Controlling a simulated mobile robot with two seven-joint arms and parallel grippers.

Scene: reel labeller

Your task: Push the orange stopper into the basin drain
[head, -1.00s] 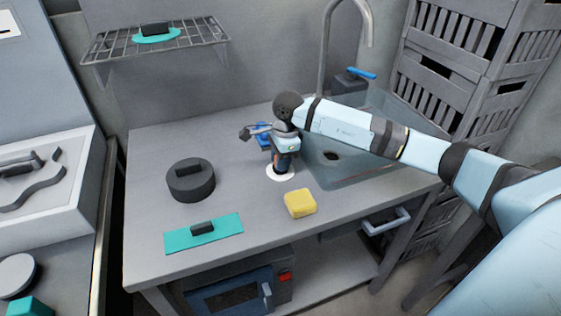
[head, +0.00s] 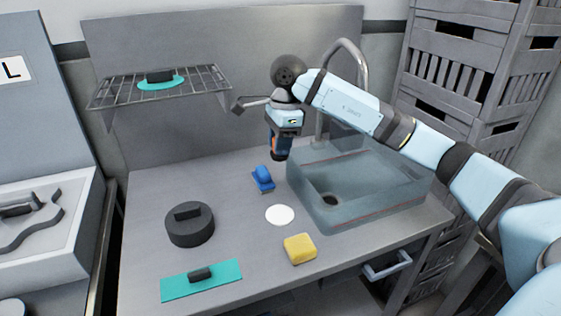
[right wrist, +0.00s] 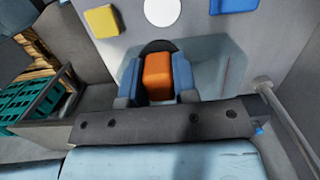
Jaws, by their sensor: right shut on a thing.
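My right gripper (head: 279,154) is shut on the orange stopper and points down, raised above the counter by the basin's back left side. In the right wrist view the orange stopper (right wrist: 158,76) sits between the two blue-grey fingers; in the head view the gripper mostly hides it. The translucent grey-blue basin (head: 370,212) is at the right of the counter. Its dark round drain (head: 330,199) shows open in the basin floor, lower and to the right of the gripper. My left gripper is in neither view.
A white disc (head: 279,215), a yellow sponge (head: 300,249) and a blue brush (head: 262,179) lie left of the basin. A dark round lidded thing (head: 190,228) and a teal mat (head: 226,279) are farther left. The tap (head: 365,75) rises behind the basin.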

